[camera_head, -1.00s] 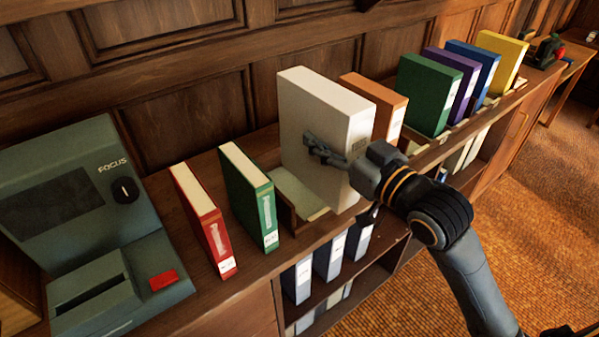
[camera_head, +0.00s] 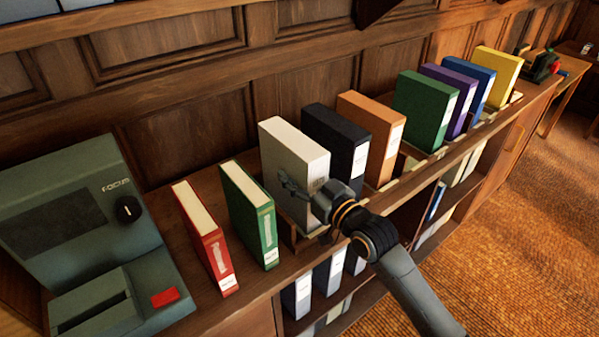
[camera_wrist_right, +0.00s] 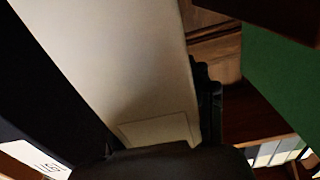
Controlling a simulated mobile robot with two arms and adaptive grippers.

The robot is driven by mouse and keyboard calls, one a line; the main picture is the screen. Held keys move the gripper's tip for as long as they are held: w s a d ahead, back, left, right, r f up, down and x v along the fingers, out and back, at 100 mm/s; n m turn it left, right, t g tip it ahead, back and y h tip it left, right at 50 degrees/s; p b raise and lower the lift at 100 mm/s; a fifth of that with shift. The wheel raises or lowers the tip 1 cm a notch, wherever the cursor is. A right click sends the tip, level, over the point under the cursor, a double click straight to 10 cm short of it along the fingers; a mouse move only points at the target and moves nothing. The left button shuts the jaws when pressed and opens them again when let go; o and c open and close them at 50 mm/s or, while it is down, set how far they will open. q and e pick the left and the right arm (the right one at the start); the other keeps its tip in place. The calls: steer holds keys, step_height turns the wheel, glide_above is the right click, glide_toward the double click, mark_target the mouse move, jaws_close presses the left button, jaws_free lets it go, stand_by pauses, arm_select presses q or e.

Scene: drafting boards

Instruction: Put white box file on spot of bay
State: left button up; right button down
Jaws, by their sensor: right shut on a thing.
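The white box file (camera_head: 284,150) stands upright, or nearly so, at the left end of the wooden rack (camera_head: 292,238), just left of a black box file (camera_head: 336,132). My right gripper (camera_head: 301,192) is shut on the white file's front part, one finger showing on its left face. In the right wrist view, the white file (camera_wrist_right: 115,50) fills the middle, with the black file (camera_wrist_right: 40,95) on the left. The bay floor is hidden behind the file and my gripper, so I cannot tell whether its base touches. My left gripper is not in view.
Orange (camera_head: 373,125), green (camera_head: 425,105), purple, blue and yellow (camera_head: 497,75) files stand to the right in the rack. A green book (camera_head: 247,205) and a red book (camera_head: 203,235) stand to the left, beside a grey-green FOCUS machine (camera_head: 85,230). Wood panelling rises behind.

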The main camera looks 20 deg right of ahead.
stand_by(0.3)
steer(key=shift+c, duration=2.2)
jaws_free()
steer(key=shift+f, duration=0.15)
steer(key=shift+s, duration=0.1)
steer(key=b+v, duration=0.2)
steer(key=v, duration=1)
